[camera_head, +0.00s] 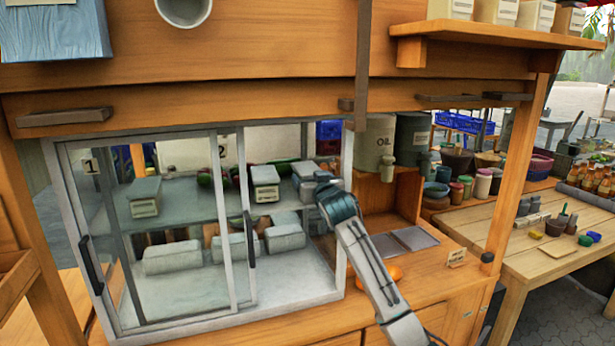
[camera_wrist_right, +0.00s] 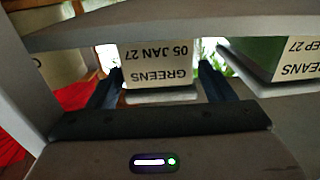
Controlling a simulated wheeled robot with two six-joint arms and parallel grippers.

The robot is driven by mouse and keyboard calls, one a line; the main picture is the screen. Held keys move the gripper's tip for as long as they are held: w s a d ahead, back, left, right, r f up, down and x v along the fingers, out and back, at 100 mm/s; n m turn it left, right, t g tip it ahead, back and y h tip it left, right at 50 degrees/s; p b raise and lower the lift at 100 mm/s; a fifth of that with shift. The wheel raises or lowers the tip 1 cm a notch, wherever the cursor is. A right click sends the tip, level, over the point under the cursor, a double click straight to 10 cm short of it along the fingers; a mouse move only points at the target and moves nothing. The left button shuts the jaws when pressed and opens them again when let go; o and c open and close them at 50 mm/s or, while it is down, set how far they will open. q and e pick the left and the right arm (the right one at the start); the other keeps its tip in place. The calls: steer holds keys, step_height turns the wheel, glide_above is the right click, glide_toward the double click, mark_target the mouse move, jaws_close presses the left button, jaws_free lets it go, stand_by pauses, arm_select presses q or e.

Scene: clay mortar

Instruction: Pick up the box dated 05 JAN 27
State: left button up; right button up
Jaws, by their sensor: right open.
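The box dated 05 JAN 27 (camera_wrist_right: 158,66) is white with a label reading GREENS, upside down in the right wrist view. In the head view, the pale box (camera_head: 304,169) just beyond my right gripper, on the cabinet's upper shelf, appears to be the same one; its label is not readable there. My right gripper (camera_head: 322,185) reaches through the open right side of the cabinet. In the wrist view its open fingers (camera_wrist_right: 160,82) stand either side of the box's label face. I cannot tell whether they touch it. My left gripper is not in view.
A neighbouring box (camera_wrist_right: 296,58) labelled BEANS shows at the wrist view's right; it seems to be the labelled box (camera_head: 265,183) in the head view. Sliding glass panes (camera_head: 165,230) cover the cabinet's left. More boxes (camera_head: 172,257) lie below. An oil container (camera_head: 374,145) stands right.

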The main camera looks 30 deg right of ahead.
steer(key=shift+p+x, duration=0.6)
steer(key=shift+x, duration=1.35)
steer(key=shift+f, duration=0.1)
steer(key=shift+c, duration=0.3)
steer(key=c, duration=0.8)
